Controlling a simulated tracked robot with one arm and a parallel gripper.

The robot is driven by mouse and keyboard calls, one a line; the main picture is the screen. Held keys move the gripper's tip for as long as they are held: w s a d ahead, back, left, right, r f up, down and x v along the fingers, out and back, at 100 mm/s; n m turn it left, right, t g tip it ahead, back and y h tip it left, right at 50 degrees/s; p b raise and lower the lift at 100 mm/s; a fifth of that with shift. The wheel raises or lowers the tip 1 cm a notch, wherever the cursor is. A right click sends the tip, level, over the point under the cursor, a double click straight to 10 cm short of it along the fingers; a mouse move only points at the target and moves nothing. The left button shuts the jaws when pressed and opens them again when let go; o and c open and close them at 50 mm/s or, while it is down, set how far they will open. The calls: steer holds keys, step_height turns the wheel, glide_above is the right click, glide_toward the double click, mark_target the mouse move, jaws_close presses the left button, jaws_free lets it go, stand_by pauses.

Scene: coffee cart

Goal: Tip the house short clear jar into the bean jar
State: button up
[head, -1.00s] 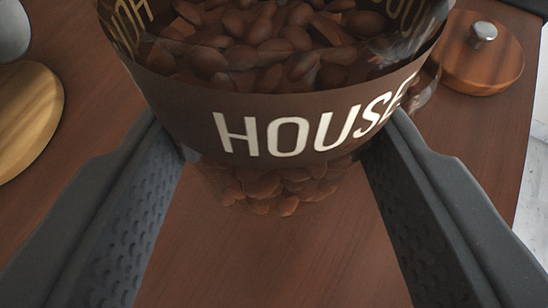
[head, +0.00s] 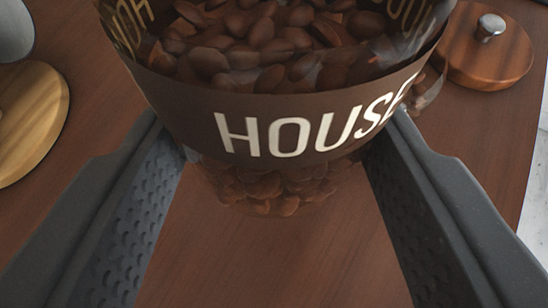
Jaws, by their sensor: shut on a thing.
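The house short clear jar (head: 270,195) is full of brown beans and has a dark brown band lettered "HOUSE" in white. It is held close in front of the camera, its open top cut off by the upper picture edge. My gripper (head: 278,140) is shut on it, one finger on each side. The jar looks close to upright, and its beans are inside. I cannot make out the bean jar for sure; a clear, dark-looking edge (head: 432,88) shows behind the held jar's right side.
A round wooden lid (head: 487,62) with a metal knob lies on the brown wooden top at the upper right. A round wooden board (head: 40,115) and part of a grey rounded object (head: 12,32) are at the left. A pale marbled surface (head: 537,200) lies beyond the right edge.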

steer(key=shift+d+g+p, duration=0.15)
steer(key=shift+g+p, duration=0.15)
steer(key=shift+p, duration=2.35)
steer(key=shift+w+d+r+m+g+y+p, duration=0.15)
steer(key=shift+m+g+y+p, duration=0.25)
steer(key=shift+p, duration=1.25)
steer(key=shift+w+d+f+m+g+y+p, duration=0.15)
steer(key=shift+g+p, duration=0.35)
steer(key=shift+p, duration=1.15)
steer(key=shift+w+r+g+y+p, duration=0.15)
steer(key=shift+g+y+p, duration=0.25)
steer(key=shift+p, duration=0.55)
steer(key=shift+w+d, duration=0.1)
steer(key=shift+d, duration=0.05)
